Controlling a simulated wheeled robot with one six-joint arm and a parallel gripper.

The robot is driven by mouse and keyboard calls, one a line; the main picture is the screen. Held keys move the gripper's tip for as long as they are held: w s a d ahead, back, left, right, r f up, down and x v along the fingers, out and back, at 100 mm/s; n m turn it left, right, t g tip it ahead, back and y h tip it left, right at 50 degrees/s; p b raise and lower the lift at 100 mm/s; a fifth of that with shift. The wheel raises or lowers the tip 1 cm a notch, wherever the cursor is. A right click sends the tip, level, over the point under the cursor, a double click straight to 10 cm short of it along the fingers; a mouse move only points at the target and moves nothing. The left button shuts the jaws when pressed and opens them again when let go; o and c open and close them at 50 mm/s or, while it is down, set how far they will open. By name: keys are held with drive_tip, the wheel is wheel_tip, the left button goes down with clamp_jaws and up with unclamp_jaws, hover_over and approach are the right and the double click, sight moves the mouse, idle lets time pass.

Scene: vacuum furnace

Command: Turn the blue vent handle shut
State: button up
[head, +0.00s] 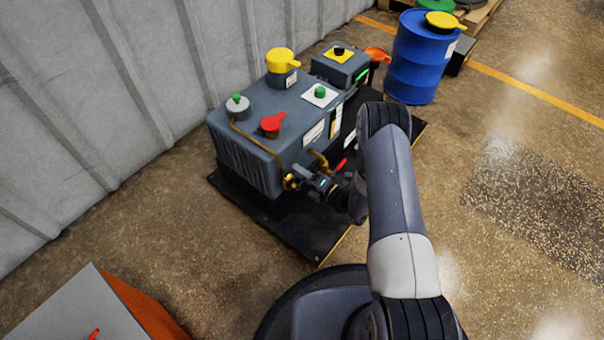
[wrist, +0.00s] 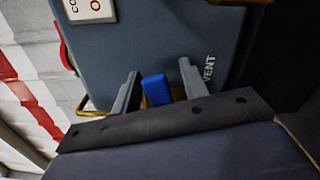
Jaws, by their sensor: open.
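The blue vent handle (wrist: 156,90) shows in the wrist view between the two fingers of my gripper (wrist: 158,88). My gripper is open, with one finger on each side of the handle and a small gap visible on the right. The word VENT is printed on the grey pump housing beside the right finger. In the head view my gripper (head: 303,182) is at the near lower side of the pump (head: 270,150), by a brass fitting (head: 290,182). The blue handle is hidden there by my gripper and arm.
A red handle (head: 341,164) sits just right of my gripper. The pump's top carries a red cap (head: 271,126) and a yellow cap (head: 283,62). A blue drum (head: 418,62) stands behind right. A grey and orange cabinet (head: 85,310) is at lower left. Floor on the right is clear.

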clamp_jaws()
drive_tip(key=shift+d+f+m+b, duration=0.1)
drive_tip(key=shift+f+m+b, duration=0.25)
drive_tip(key=shift+m+b, duration=0.35)
drive_tip(key=shift+f+m+b, duration=0.3)
drive_tip(key=shift+m+b, duration=0.05)
drive_tip(key=shift+m, duration=0.55)
unclamp_jaws()
drive_tip(key=p+v, duration=0.3)
drive_tip(key=v, duration=0.7)
drive_tip(key=shift+s+d, duration=0.25)
drive_tip(key=shift+d, duration=0.05)
